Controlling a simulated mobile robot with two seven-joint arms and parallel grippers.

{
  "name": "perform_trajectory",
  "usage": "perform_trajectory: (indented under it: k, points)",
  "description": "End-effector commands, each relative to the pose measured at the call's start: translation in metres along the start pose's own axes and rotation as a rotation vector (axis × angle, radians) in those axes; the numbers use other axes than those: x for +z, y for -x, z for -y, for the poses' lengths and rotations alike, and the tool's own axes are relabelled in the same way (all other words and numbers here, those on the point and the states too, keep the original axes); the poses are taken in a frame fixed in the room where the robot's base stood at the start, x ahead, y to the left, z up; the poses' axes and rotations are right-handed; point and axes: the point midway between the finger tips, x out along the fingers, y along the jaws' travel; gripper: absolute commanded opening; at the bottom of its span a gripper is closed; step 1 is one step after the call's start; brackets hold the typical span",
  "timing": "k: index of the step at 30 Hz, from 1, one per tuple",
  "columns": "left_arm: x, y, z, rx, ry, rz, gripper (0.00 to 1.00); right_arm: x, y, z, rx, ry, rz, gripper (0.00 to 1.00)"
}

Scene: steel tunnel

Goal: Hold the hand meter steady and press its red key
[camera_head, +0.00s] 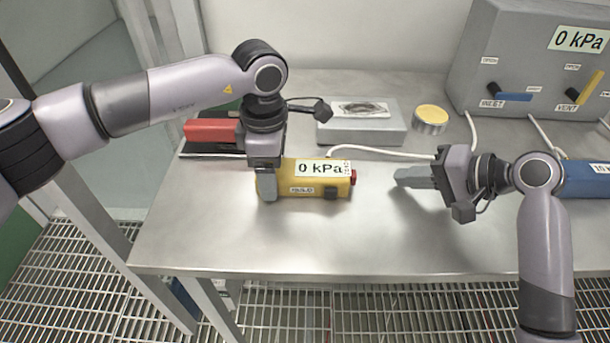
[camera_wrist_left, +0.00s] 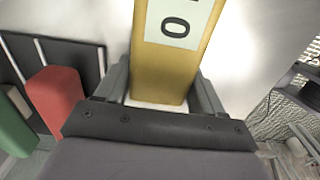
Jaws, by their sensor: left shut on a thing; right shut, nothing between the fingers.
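The yellow hand meter (camera_head: 311,185) lies on the steel table in the head view, with a "0 kPa" display facing up. Its red key (camera_head: 353,177) is on its right end. My left gripper (camera_head: 267,186) is shut on the meter's left end. In the left wrist view the yellow meter (camera_wrist_left: 165,70) sits between the two fingers. My right gripper (camera_head: 404,177) is shut and empty, to the right of the red key, with a gap between them. Its fingers point left toward the key.
The table (camera_head: 330,245) is clear in front of the meter. Behind stand a grey box (camera_head: 360,128) and a yellow-topped round tin (camera_head: 431,117). A red block (camera_head: 210,131) lies left. A grey control box (camera_head: 510,60) with INLET and VENT levers stands back right. A white hose (camera_head: 385,152) runs behind the meter.

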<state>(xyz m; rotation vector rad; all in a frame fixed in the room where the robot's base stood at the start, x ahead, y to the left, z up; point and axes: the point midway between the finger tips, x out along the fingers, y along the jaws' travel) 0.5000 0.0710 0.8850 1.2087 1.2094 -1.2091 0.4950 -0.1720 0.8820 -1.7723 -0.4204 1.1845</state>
Motion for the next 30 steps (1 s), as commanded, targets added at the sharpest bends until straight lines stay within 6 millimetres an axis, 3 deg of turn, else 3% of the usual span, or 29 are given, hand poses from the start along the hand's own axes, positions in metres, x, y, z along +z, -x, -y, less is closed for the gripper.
perform_trajectory:
  k: [11, 12, 14, 15, 25, 30]
  points:
    - [0.000, 0.000, 0.000, 0.001, 0.001, 0.000, 0.32, 0.000, 0.000, 0.000, 0.000, 0.000, 0.000, 0.00]
    - [0.000, 0.000, 0.000, 0.001, 0.001, 0.000, 0.75, 0.000, 0.000, 0.000, -0.001, 0.000, 0.000, 0.00]
    - [0.000, 0.000, 0.000, 0.001, 0.001, 0.000, 0.94, 0.000, 0.000, 0.000, -0.001, 0.000, 0.000, 0.00]
    - [0.000, 0.000, 0.000, 0.001, 0.001, 0.000, 0.98, 0.000, 0.000, 0.000, -0.001, 0.000, 0.000, 0.00]
    - [0.000, 0.004, -0.001, 0.001, 0.001, 0.000, 0.98, 0.000, 0.000, 0.001, -0.001, 0.000, 0.000, 0.00]
    - [0.000, 0.028, -0.001, 0.005, 0.000, 0.001, 0.98, 0.000, 0.000, 0.001, -0.001, 0.000, 0.000, 0.00]
